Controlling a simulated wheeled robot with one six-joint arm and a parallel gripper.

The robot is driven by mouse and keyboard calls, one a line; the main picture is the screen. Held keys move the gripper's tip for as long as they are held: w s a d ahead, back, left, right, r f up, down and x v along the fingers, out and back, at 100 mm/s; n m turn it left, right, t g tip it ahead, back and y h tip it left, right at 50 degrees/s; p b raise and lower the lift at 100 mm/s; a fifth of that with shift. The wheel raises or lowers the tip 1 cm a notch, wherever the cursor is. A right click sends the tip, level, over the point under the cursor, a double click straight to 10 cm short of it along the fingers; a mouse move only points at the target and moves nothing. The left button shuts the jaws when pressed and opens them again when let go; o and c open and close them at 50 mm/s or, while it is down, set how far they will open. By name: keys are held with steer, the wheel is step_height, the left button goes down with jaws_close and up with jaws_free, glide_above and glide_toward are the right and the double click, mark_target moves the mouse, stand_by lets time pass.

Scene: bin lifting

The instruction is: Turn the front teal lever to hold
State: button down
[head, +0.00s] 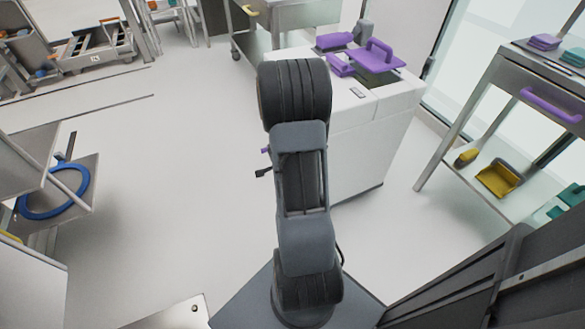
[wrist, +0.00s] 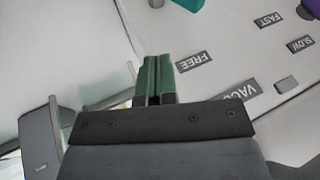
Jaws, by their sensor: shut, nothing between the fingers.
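A teal piece (wrist: 190,4), which may be the teal lever, is cut off by the top edge of the wrist view. It is on a pale panel (wrist: 225,45) with a FREE label (wrist: 193,62) below it. No hold label is in view. My gripper (wrist: 154,62) is shut and empty, its two green fingers together, below the teal piece and left of the FREE label in the picture. I cannot tell how far it is from the panel. In the head view my arm hides the gripper, and I cannot make out the lever there.
The panel also carries FAST (wrist: 269,19), SLOW (wrist: 300,44) and partly hidden VACU labels (wrist: 241,91). A purple part (wrist: 313,7) is at the right edge. In the head view, a white cabinet (head: 362,150) with purple-handled items stands behind my arm.

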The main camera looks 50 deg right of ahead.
steer(key=shift+w+r+b+x, duration=0.1)
steer(key=shift+w+b+x, duration=0.55)
steer(key=shift+x, duration=1.45)
steer(key=shift+w+r+b+x, duration=0.2)
steer(key=shift+b+x, duration=0.9)
steer(key=shift+x, duration=1.05)
steer(key=shift+w+r+b+x, duration=0.1)
steer(key=shift+w+b+x, duration=0.55)
steer(key=shift+x, duration=1.45)
steer(key=shift+s, duration=0.2)
